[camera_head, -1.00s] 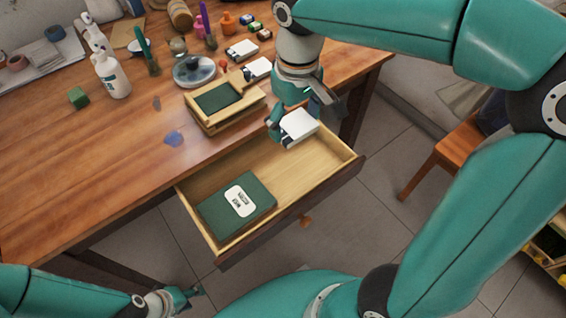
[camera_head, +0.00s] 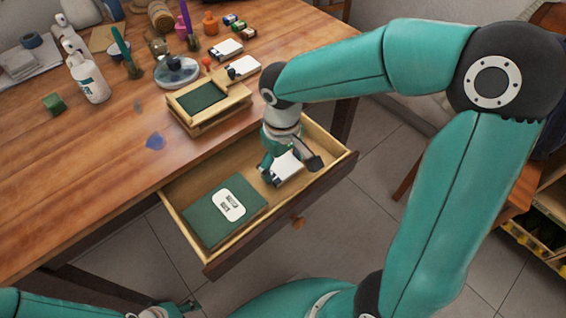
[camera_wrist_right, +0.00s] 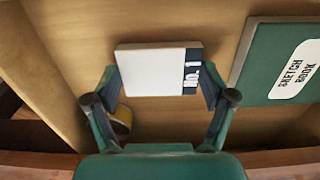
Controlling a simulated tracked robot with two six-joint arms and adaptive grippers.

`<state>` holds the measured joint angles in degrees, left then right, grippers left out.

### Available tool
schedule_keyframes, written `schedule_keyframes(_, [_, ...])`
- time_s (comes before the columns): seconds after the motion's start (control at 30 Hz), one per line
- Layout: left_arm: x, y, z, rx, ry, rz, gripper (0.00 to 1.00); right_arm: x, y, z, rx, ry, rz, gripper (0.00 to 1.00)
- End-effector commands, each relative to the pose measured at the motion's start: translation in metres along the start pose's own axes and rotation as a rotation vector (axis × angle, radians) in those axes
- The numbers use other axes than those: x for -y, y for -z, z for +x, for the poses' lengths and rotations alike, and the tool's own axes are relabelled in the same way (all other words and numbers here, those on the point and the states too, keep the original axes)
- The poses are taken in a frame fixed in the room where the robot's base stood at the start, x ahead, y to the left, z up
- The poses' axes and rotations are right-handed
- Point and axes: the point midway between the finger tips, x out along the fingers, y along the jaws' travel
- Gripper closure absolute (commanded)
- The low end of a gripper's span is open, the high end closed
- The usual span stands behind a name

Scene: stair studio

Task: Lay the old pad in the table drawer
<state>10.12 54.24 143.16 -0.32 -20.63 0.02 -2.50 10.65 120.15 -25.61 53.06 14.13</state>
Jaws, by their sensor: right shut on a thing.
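The pad (camera_head: 287,166) is a white block; the right wrist view shows it (camera_wrist_right: 152,72) with a dark end strip reading "No. 1". My right gripper (camera_head: 291,170) is shut on it, one finger on each side, inside the open drawer (camera_head: 262,241). The pad is over the right part of the drawer floor; I cannot tell whether it touches. My left gripper (camera_head: 188,305) is at the bottom edge of the head view, away from the drawer, its jaws too small to read.
A green sketch book (camera_head: 205,222) lies in the drawer's left part. A round yellow thing (camera_wrist_right: 122,120) shows beside a finger.

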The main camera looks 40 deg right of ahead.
Motion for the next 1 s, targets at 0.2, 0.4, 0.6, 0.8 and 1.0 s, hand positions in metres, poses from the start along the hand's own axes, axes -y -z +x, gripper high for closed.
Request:
schedule_keyframes(0.2, [0.0,0.0,0.0,0.0,0.0,0.0,0.56,0.0,0.0,0.0,-0.001,0.0,0.0,0.52])
schedule_keyframes(0.4, [0.001,0.0,0.001,0.0,0.0,0.0,0.56,0.0,0.0,0.001,-0.001,0.0,0.0,0.01])
schedule_keyframes(0.6, [0.001,0.0,0.001,0.0,0.0,0.0,0.56,0.0,0.0,0.001,-0.001,0.0,0.0,0.0])
schedule_keyframes(0.8, [0.0,0.0,-0.001,0.0,0.0,0.0,0.56,0.0,0.0,-0.001,-0.001,0.0,0.0,0.0])
schedule_keyframes(1.0, [-0.003,0.0,-0.007,0.0,0.0,0.0,0.56,-0.001,0.001,-0.023,-0.006,-0.001,0.002,0.0])
